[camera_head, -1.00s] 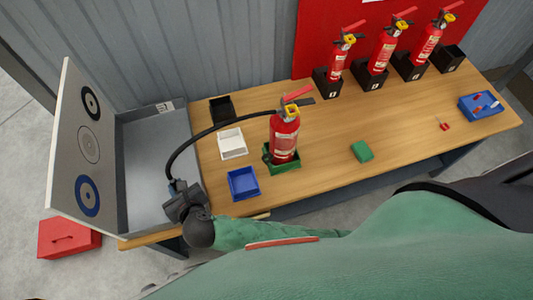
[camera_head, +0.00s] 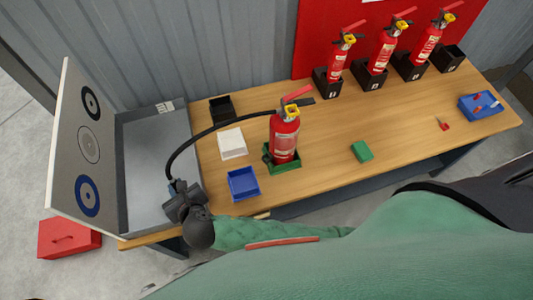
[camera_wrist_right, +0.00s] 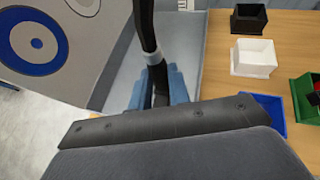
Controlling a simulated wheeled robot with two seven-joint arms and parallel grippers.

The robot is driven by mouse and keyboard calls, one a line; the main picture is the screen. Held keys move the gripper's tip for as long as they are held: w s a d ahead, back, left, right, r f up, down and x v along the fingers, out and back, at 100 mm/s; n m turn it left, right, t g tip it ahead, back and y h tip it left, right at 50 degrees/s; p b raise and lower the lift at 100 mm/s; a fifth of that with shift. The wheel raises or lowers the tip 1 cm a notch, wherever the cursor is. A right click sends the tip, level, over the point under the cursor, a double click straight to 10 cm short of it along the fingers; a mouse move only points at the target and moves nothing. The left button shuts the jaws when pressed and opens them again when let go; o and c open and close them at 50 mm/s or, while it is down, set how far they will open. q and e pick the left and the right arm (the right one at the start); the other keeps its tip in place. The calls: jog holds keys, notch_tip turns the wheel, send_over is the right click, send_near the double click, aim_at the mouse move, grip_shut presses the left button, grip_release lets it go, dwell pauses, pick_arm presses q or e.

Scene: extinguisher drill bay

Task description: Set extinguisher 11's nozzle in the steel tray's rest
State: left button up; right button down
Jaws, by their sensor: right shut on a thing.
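A red extinguisher (camera_head: 285,142) stands upright in a green holder (camera_head: 287,170) on the bench; I cannot read its number. Its black hose (camera_head: 205,131) arches left from the head down to my right gripper (camera_head: 176,188). The right gripper is shut on the hose's nozzle end, over the front part of the steel tray (camera_head: 150,152). In the right wrist view, the blue fingertips (camera_wrist_right: 155,88) close around the black nozzle (camera_wrist_right: 160,92), below a pale collar. The nozzle tip and the tray's rest are hidden or cannot be made out. My left gripper is out of view.
A target board (camera_head: 88,150) stands along the tray's left side. A blue bin (camera_head: 243,184), a white bin (camera_head: 232,143) and a black bin (camera_head: 221,108) sit right of the tray. Several extinguishers stand at the back. A green block (camera_head: 362,151) lies on the otherwise clear bench middle.

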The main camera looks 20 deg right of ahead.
dwell(0.8)
jog(key=c, duration=1.2)
grip_release()
jog(key=shift+c, duration=0.2)
jog(key=shift+s, duration=0.15)
